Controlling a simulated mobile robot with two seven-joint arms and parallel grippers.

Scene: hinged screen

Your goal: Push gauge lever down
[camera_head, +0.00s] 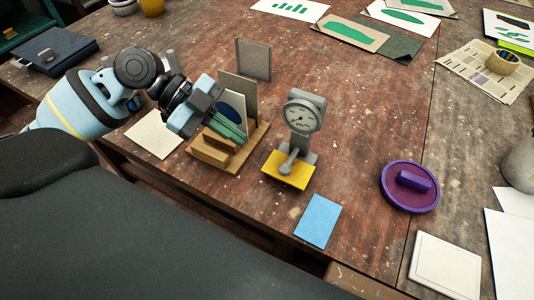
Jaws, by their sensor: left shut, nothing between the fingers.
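My right gripper is not in view.
The wooden rack (210,155) holding upright boards stands close left of the gauge. A grey panel (254,58) stands behind. A blue card (317,221) lies in front, and a purple round lid (409,187) lies right. The table between gauge and lid is clear.

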